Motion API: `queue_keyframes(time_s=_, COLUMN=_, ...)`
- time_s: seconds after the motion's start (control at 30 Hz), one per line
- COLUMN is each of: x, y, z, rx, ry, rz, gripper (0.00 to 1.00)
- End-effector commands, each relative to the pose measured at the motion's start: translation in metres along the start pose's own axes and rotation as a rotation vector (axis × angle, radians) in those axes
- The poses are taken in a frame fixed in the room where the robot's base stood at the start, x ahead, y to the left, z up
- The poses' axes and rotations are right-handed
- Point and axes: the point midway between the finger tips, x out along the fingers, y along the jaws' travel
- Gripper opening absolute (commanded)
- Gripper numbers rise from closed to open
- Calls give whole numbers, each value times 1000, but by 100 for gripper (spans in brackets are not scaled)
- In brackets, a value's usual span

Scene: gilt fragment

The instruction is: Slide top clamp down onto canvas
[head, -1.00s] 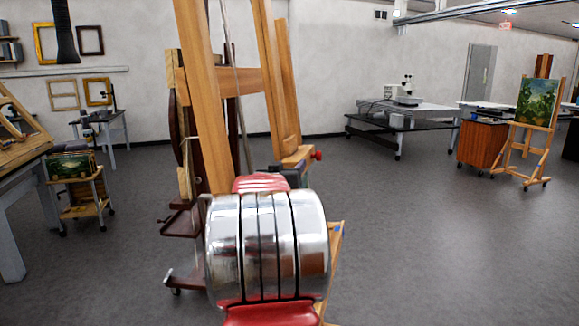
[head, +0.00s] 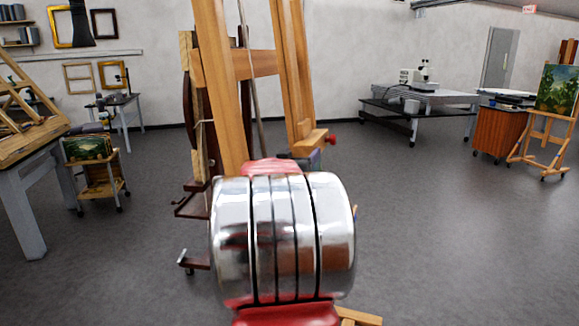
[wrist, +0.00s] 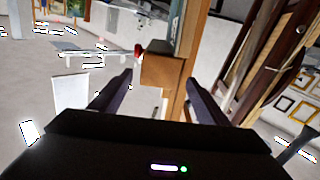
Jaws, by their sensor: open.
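A wooden easel (head: 220,90) stands ahead, partly behind my arm in the head view. A wooden block with a red knob (head: 333,140), which looks like the top clamp (head: 309,143), sits low on its right-hand upright. In the wrist view the clamp block (wrist: 163,71) shows just beyond and between the fingertips, its red knob at left. My gripper (wrist: 159,77) is open, with one dark finger toward each side of the block. I cannot tell whether either finger touches it. In the head view my arm hides most of the gripper. I cannot clearly make out the canvas to be clamped.
A table with a wooden frame (head: 25,160) and a small cart (head: 105,180) stand at left. A table with a microscope (head: 425,95), an orange cabinet (head: 498,130) and another easel with a painting (head: 557,88) stand at right.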

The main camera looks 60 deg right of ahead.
Motion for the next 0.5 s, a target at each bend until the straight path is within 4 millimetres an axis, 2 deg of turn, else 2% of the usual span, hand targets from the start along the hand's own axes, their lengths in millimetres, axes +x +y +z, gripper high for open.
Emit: queue_keyframes(time_s=0.5, x=-76, y=-1, z=1, rx=1, ry=0, rz=-3, gripper=69)
